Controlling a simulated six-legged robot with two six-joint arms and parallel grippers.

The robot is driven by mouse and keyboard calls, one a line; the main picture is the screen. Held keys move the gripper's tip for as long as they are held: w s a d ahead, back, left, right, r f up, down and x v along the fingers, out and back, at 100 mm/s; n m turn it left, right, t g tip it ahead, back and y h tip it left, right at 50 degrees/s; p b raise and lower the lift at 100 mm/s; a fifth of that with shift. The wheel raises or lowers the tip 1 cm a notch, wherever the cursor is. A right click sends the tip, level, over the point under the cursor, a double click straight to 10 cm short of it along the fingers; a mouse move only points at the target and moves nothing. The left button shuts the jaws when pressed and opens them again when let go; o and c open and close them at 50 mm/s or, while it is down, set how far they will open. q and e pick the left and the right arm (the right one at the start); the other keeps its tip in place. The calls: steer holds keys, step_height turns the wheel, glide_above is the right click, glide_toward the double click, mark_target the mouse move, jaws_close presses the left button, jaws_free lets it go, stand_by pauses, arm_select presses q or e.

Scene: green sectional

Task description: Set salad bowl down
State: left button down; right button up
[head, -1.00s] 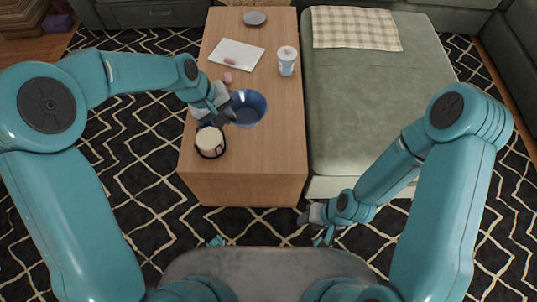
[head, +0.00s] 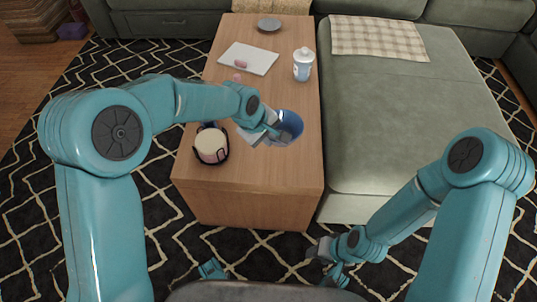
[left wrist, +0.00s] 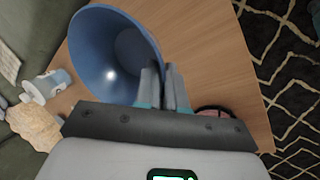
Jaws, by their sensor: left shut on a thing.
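The blue salad bowl (head: 291,125) is over the right side of the wooden table (head: 250,205), toward its near half. My left gripper (head: 272,131) is shut on the bowl's rim at its left side. In the left wrist view the two fingers (left wrist: 164,88) pinch the rim, and the empty inside of the bowl (left wrist: 105,50) shows. I cannot tell whether the bowl's underside touches the table. My right gripper (head: 325,262) is low in front of the table, away from the bowl; its fingers are too unclear to judge.
A white tray (head: 249,58) with a pink item, a white-and-blue bottle (head: 303,65) and a grey plate (head: 269,24) are farther back. The green sofa (head: 400,110) borders the table's right side.

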arm_select(q)
step_height(320, 180, down, 7)
steer(key=shift+r+b, duration=0.15)
steer(key=shift+b, duration=1.05)
steer(key=shift+r, duration=0.1)
steer(key=c, duration=1.2)
jaws_free()
